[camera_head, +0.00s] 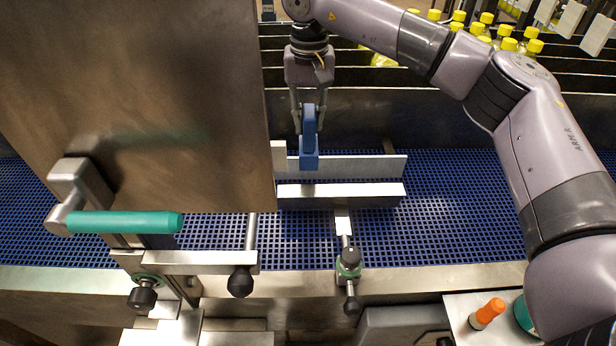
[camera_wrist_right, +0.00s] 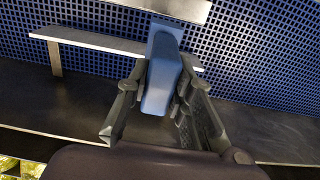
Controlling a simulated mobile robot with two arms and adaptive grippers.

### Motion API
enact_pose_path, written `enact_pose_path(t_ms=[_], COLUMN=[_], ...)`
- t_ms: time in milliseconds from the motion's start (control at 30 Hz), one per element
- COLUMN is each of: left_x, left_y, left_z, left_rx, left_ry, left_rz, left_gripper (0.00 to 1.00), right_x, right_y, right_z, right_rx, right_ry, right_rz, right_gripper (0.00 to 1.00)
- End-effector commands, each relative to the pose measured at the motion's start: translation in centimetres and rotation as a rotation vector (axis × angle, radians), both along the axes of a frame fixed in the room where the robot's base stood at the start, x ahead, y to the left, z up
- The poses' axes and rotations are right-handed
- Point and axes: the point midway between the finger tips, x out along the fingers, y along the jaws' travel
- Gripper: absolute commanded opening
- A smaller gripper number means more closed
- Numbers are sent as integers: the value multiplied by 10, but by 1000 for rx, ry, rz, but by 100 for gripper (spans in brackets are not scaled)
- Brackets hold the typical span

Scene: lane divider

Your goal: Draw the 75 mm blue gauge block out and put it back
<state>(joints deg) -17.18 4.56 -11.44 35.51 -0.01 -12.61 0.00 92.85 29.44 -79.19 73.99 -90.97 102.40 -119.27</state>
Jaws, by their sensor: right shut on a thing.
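The blue gauge block (camera_head: 309,158) is upright, with a tall rounded grip on top and a squarer lower part. In the head view its lower part is at the two pale metal guide rails (camera_head: 350,191), over the blue mesh belt. My right gripper (camera_head: 309,112) is shut on the block's grip from above. The wrist view shows the block (camera_wrist_right: 162,82) between both fingers (camera_wrist_right: 158,95), its far end close to a rail (camera_wrist_right: 95,40). Whether its bottom touches the belt is hidden. My left gripper is not in view.
A large brown metal panel (camera_head: 130,90) stands at left, with a teal-handled lever (camera_head: 125,222) before it. A clamp with a black-and-green knob (camera_head: 348,262) is at the front rail. Yellow-capped bottles (camera_head: 485,30) stand behind dark dividers. The belt (camera_head: 450,200) at right is clear.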

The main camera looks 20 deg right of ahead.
Motion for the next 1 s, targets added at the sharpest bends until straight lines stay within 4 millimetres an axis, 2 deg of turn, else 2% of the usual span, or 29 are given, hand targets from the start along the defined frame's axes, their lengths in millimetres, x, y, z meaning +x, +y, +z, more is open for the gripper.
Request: enact_pose_path(t_ms=[633, 1000], left_x=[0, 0], left_y=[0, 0], left_z=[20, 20], left_rx=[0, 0], left_ry=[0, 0], left_rz=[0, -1], left_gripper=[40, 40], right_x=[0, 0], right_y=[0, 0], right_z=[29, 29], right_rx=[1, 1], right_ry=[-1, -1], right_rz=[0, 0], right_gripper=[0, 0])
